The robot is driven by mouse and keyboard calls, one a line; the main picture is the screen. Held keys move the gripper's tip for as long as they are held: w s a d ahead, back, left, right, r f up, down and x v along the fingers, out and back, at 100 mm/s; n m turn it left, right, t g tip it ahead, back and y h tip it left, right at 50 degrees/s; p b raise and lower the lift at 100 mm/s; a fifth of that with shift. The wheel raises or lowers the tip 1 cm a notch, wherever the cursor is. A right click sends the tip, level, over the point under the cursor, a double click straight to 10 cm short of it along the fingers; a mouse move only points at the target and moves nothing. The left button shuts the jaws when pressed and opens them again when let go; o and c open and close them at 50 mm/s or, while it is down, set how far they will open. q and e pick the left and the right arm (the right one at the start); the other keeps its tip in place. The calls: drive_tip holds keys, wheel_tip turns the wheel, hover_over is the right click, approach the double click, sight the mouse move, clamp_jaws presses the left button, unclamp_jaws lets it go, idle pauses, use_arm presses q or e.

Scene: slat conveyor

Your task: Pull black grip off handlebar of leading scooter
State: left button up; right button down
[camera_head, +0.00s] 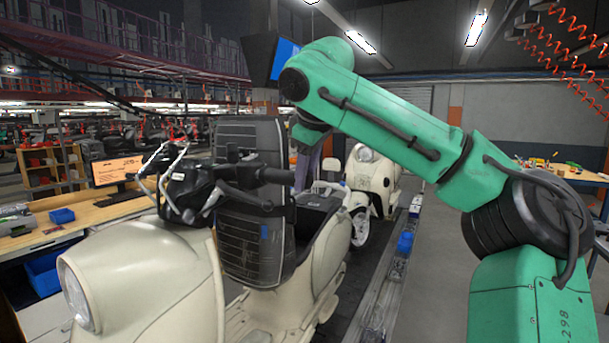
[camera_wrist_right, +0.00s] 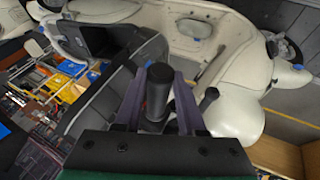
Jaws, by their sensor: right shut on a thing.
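The cream leading scooter (camera_head: 140,265) stands at the front, with its black handlebar (camera_head: 195,190) turned across the view. The black grip (camera_head: 272,175) is a short dark cylinder at the handlebar's right end. My right gripper (camera_head: 302,170) hangs below the green arm at the grip's outer end; its lower part is partly hidden. In the right wrist view, the two grey-purple fingers (camera_wrist_right: 157,85) are closed on both sides of the grip (camera_wrist_right: 157,98), whose end faces the camera. Whether the grip has slid along the bar cannot be told. My left gripper is not in view.
A black ribbed upright part (camera_head: 255,245) with a blue patch stands close beside the handlebar. A black lever (camera_wrist_right: 208,97) lies right of the fingers. A second cream scooter (camera_head: 375,180) stands behind on the conveyor. A workbench (camera_head: 95,215) with a monitor is at left.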

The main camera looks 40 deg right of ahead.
drive_tip(key=shift+s+d, duration=0.15)
drive_tip(key=shift+s, duration=0.55)
idle(0.6)
drive_tip(key=shift+s+d+r+b, duration=0.15)
drive_tip(key=shift+s+b, duration=0.15)
drive_tip(key=shift+s, duration=0.4)
drive_tip(key=shift+s+d+f+b, duration=0.15)
drive_tip(key=shift+s+b, duration=0.15)
drive_tip(key=shift+s, duration=0.35)
drive_tip(key=shift+r, duration=0.1)
drive_tip(key=shift+s+d+b, duration=0.15)
drive_tip(key=shift+s+b, duration=0.05)
drive_tip(key=shift+s, duration=0.55)
drive_tip(key=shift+s+d+b, duration=0.15)
drive_tip(key=shift+s+b, duration=0.05)
drive_tip(key=shift+s, duration=0.5)
drive_tip(key=shift+s+d+r+b, duration=0.1)
drive_tip(key=shift+s+d+b, duration=0.1)
drive_tip(key=shift+s, duration=0.55)
drive_tip(key=shift+s+d+r+b, duration=0.1)
drive_tip(key=shift+s+b, duration=0.05)
drive_tip(key=shift+s, duration=0.6)
drive_tip(key=shift+s+d, duration=0.15)
drive_tip(key=shift+s, duration=0.6)
drive_tip(key=shift+s+d, duration=0.15)
drive_tip(key=shift+s, duration=0.55)
